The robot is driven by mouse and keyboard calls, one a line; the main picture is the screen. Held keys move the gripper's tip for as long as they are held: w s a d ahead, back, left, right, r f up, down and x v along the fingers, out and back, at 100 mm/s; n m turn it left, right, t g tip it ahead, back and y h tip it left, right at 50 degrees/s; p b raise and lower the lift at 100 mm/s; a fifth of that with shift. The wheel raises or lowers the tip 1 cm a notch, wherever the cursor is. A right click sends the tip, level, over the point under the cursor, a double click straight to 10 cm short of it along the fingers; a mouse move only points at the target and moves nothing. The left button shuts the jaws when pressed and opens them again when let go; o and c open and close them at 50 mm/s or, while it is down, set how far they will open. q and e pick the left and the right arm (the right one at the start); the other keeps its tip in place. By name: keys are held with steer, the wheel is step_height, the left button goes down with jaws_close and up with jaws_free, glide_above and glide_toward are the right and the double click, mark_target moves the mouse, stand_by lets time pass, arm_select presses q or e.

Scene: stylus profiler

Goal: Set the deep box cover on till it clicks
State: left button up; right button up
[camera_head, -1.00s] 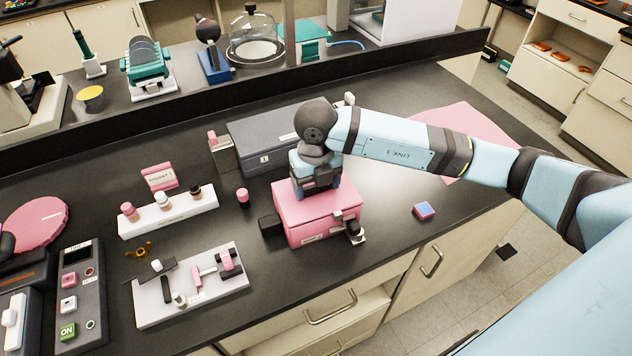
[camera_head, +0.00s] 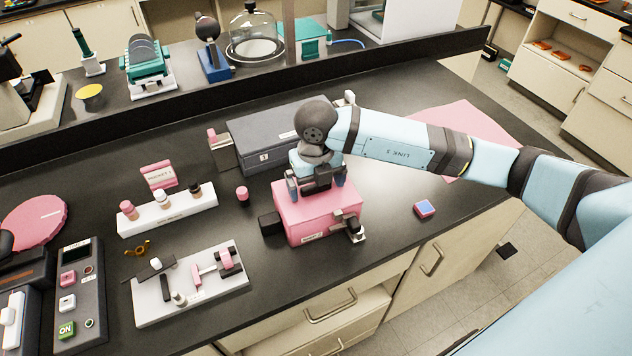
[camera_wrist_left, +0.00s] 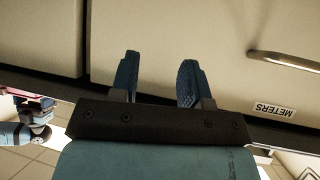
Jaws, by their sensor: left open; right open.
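The pink deep box cover (camera_head: 317,217) sits level near the middle of the bench in the head view, with a small label on its front. Dark fittings show at its left and front right sides. Whether it is fully seated cannot be told. My right gripper (camera_head: 318,190) is open, pointing down right at the cover's top, its blue fingers spread apart; whether they touch it cannot be told. My left gripper (camera_wrist_left: 157,75) is open and empty in the left wrist view, in front of cabinet fronts. It is not seen in the head view.
A grey case (camera_head: 270,145) stands close behind the pink cover. A white rack (camera_head: 168,212) and a white tray with small parts (camera_head: 215,300) lie to the left. A small blue-topped block (camera_head: 425,209) lies to the right, with clear bench around it.

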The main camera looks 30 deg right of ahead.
steer(key=shift+r+p, duration=1.95)
steer(key=shift+r, duration=1.6)
steer(key=shift+r, duration=0.3)
step_height(320, 180, up, 13)
steer(key=b, duration=0.1)
steer(key=shift+b, duration=0.4)
